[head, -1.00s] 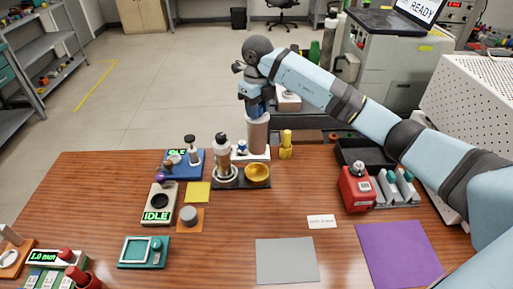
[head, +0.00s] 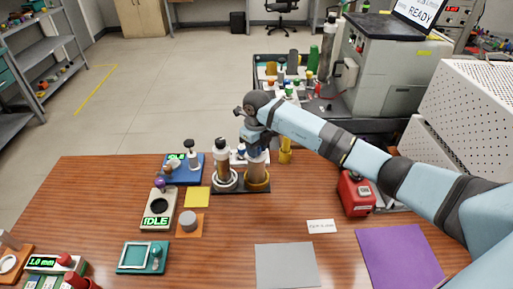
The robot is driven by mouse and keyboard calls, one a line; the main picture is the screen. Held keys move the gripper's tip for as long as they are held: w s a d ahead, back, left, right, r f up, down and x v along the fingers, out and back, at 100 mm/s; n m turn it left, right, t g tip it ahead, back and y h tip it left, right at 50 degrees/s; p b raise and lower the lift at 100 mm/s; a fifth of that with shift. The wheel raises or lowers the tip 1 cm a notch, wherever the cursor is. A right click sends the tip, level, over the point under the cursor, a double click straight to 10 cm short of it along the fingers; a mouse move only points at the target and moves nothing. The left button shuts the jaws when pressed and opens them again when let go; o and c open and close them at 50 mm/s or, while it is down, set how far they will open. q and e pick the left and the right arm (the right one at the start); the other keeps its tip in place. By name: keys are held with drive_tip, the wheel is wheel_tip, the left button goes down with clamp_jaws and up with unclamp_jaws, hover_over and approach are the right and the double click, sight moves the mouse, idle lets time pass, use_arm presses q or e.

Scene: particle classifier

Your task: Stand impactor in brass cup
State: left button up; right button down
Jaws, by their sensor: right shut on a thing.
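The impactor (head: 257,169), a brown cylinder with a lighter grey upper part, is upright at the brass cup (head: 257,187) on the right of a dark base. Its lower end is inside or just above the cup's rim; I cannot tell if it touches the bottom. My right gripper (head: 256,146) is shut on the impactor's top from above. A similar capped cylinder (head: 223,164) stands in the white ring-shaped cup (head: 225,185) just left of it. My left gripper is not in view.
A yellow bottle (head: 285,152) stands close behind right. A blue device (head: 182,170) and a grey IDLE device (head: 158,207) are to the left. A red box (head: 355,195) is under my right forearm. A grey mat (head: 286,264) and purple mat (head: 400,256) lie clear in front.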

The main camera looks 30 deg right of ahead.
drive_tip(key=shift+r, duration=0.1)
drive_tip(key=c, duration=0.8)
unclamp_jaws()
drive_tip(key=shift+r, duration=0.2)
wheel_tip(320, 180, up, 12)
drive_tip(key=shift+f, duration=0.2)
